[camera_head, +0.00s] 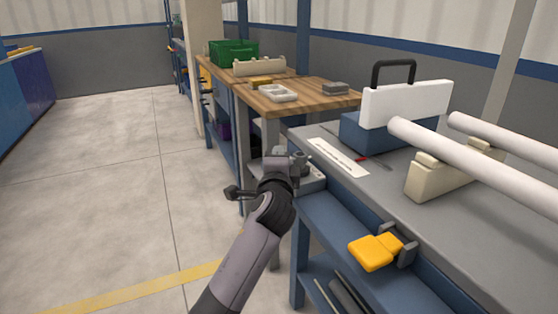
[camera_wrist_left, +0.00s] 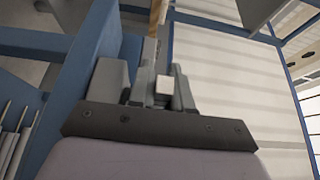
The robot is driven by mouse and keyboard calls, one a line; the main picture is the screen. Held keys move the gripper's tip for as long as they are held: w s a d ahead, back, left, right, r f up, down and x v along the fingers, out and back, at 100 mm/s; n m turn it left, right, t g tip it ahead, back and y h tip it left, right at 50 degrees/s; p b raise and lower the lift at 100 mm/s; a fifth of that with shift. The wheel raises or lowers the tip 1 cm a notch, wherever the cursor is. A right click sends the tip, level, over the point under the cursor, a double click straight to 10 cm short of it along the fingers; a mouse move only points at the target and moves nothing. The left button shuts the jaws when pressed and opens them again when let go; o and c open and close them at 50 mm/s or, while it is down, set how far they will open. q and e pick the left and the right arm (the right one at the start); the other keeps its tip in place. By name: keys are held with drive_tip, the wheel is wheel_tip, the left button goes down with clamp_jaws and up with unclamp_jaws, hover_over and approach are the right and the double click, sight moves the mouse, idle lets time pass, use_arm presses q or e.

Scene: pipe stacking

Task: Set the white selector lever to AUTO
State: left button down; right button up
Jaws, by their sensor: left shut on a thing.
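My left gripper (camera_head: 292,160) is at the near left corner of the grey bench, beside a pale panel (camera_head: 313,178) that it partly hides. In the left wrist view the gripper (camera_wrist_left: 164,78) is shut on a small white block (camera_wrist_left: 164,87), which appears to be the end of the white selector lever. The rest of the lever is hidden by the fingers and hand. No AUTO marking can be read, so I cannot tell the lever's setting. My right gripper is not in view.
The grey bench (camera_head: 465,225) carries white pipes (camera_head: 470,160) on a cream support (camera_head: 438,178), a white-and-blue box with a black handle (camera_head: 405,103) and a white strip (camera_head: 338,157). A yellow block (camera_head: 375,251) sits at the bench's front. Open floor (camera_head: 110,190) lies to the left.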

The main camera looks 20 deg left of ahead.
use_arm(q)
drive_tip(key=shift+f, duration=0.1)
drive_tip(key=c, duration=1.1)
unclamp_jaws()
drive_tip(key=shift+c, duration=0.2)
drive_tip(key=p+v, duration=0.1)
drive_tip(key=v, duration=0.6)
drive_tip(key=shift+p, duration=0.3)
drive_tip(key=shift+s, duration=0.1)
